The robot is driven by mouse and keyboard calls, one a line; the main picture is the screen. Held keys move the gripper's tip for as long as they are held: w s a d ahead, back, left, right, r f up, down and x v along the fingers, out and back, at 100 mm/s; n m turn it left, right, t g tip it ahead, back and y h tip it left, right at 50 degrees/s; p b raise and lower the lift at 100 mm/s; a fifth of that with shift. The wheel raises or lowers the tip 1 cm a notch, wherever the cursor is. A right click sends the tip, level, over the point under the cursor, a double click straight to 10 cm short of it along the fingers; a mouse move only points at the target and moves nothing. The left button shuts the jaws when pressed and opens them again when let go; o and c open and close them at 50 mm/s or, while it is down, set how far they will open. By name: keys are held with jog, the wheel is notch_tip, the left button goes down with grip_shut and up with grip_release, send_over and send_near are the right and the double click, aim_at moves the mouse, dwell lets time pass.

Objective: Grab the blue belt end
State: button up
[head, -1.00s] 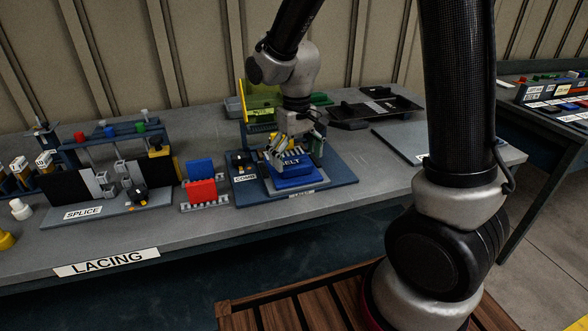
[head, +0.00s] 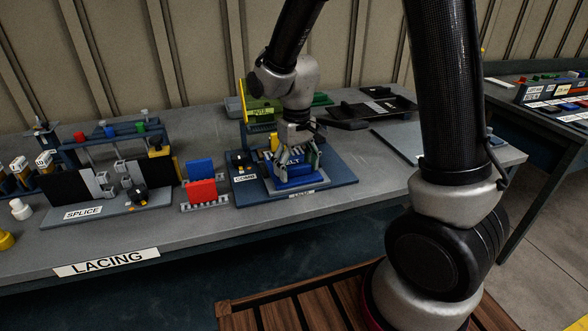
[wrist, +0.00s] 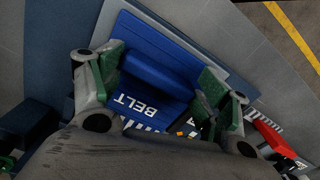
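The blue belt end (head: 295,171), marked BELT, lies on the dark blue lacing base (head: 335,172) on the bench. In the wrist view the belt end (wrist: 180,73) has a raised blue block (wrist: 160,75) across it. My gripper (head: 298,164) is right over the belt end, pointing down. In the wrist view its two green-padded fingers (wrist: 160,82) are spread, one on each side of the raised block, with gaps between. Whether the fingertips touch the belt surface cannot be told.
A black comb piece (head: 242,162) stands left of the belt, behind a COMB label. Red (head: 202,191) and blue (head: 200,169) blocks stand further left, near the SPLICE fixture (head: 135,200). Black trays (head: 380,107) lie behind. The bench front (head: 240,222) is clear.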

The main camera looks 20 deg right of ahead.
jog(key=c, duration=0.5)
jog(key=shift+r, duration=2)
jog(key=shift+c, duration=0.2)
